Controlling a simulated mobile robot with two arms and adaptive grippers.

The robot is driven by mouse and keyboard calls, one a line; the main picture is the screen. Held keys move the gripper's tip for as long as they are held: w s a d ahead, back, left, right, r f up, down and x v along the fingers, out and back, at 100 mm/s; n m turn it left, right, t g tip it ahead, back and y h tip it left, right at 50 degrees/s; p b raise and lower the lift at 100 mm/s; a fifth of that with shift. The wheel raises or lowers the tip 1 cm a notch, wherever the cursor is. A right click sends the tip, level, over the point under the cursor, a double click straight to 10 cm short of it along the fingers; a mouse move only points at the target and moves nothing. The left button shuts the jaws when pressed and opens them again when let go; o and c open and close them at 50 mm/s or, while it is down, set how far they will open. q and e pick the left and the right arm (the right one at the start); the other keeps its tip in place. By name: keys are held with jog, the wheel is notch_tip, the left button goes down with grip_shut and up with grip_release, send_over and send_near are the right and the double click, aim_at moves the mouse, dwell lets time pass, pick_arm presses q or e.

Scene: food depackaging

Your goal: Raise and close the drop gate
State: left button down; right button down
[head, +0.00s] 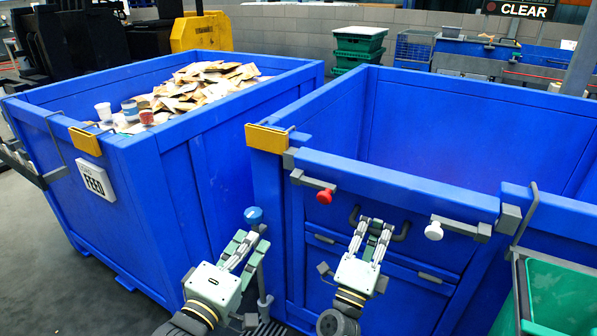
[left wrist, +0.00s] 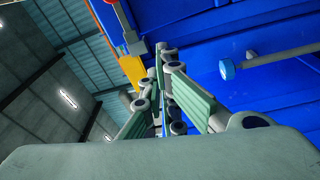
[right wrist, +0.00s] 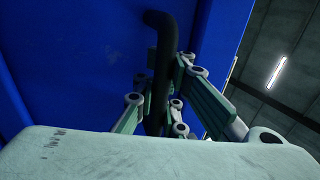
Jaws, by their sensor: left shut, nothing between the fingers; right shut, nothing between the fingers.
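The drop gate (head: 400,254) is the blue front panel of the right-hand blue bin. A dark bar handle (head: 402,232) is on it. My right gripper (head: 375,225) is shut at this handle, with nothing held. In the right wrist view the black handle (right wrist: 164,60) rises beside the fingers; I cannot tell if they touch. A red-knobbed latch (head: 324,196) is at the gate's upper left and a white-knobbed latch (head: 434,231) at its upper right. My left gripper (head: 254,236) is shut and empty, left of the gate, near a blue knob (head: 253,215).
A blue feed bin (head: 200,150) full of packets stands at the left, with cups at its near corner. A green bin (head: 562,295) is at the lower right. A yellow bracket (head: 267,138) sits on the right-hand bin's corner. Dark floor (head: 50,285) is clear at lower left.

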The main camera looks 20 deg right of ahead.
aim_at(305, 162)
pick_arm(q)
jog(key=d+r+h, duration=0.3)
jog(key=d+r, duration=0.1)
jog(key=r, duration=0.3)
jog(key=shift+n+h, duration=0.3)
jog(key=x, duration=1.3)
jog(key=shift+d+f, duration=0.15)
jog(key=shift+f, duration=0.2)
pick_arm(e)
jog(key=shift+d+f, duration=0.1)
jog(key=shift+f, duration=0.25)
